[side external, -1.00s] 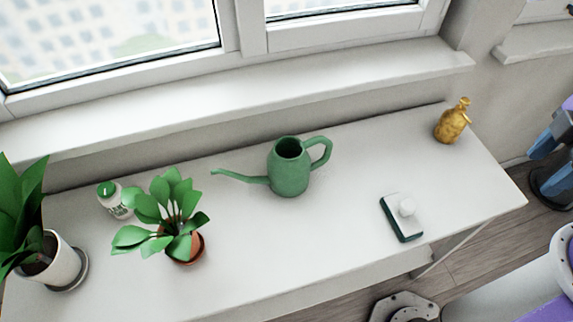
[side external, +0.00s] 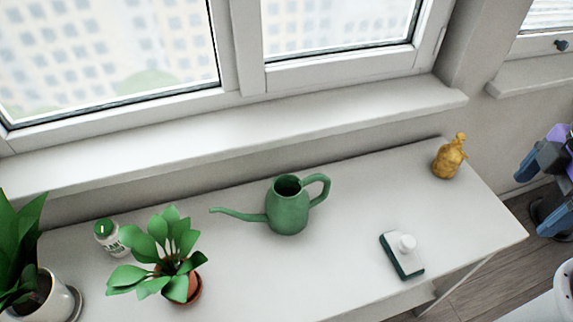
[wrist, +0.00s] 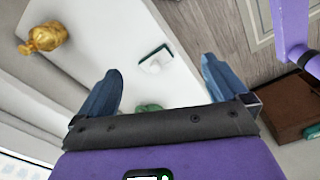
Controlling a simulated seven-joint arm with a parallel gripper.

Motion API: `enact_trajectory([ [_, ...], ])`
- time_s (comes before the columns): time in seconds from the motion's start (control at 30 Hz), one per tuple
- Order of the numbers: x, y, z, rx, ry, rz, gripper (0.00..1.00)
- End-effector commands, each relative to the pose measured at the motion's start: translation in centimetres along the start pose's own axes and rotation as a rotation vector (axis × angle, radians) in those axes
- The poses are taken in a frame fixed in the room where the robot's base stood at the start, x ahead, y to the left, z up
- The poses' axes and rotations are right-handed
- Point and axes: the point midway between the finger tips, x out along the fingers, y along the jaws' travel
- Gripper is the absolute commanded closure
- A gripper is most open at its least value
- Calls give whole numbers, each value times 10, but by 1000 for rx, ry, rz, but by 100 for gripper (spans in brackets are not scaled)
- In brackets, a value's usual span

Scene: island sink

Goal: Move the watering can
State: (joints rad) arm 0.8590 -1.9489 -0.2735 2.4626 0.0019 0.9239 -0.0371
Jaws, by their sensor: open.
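The green watering can (side external: 288,208) stands upright on the white table, its spout to the left and its handle to the right in the side external view. My gripper (side external: 536,196) is at the right edge of that view, beyond the table's right end and well apart from the can. In the wrist view, my gripper (wrist: 160,66) shows two blue fingers spread wide with nothing between them. A small green patch (wrist: 148,107) shows just above the gripper's dark mount; I cannot tell for sure whether it is the can.
A gold figurine (side external: 449,157) stands at the table's back right. A white-topped green block (side external: 402,256) lies near the front edge. Potted plants (side external: 184,287) (side external: 48,298) and a green-lidded jar (side external: 107,237) are at left. The window sill (side external: 250,135) runs behind. Table around the can is clear.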

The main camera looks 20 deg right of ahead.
Motion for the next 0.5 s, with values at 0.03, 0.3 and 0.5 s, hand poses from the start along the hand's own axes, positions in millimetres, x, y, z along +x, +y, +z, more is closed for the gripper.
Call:
enact_trajectory([
  [0.03, -2, 3, -12, -19, -1, 0, 0],
  [0.3, -15, 26, -95, -180, -7, 1, 0],
  [0.5, -19, 43, -160, -309, -11, 0, 0],
])
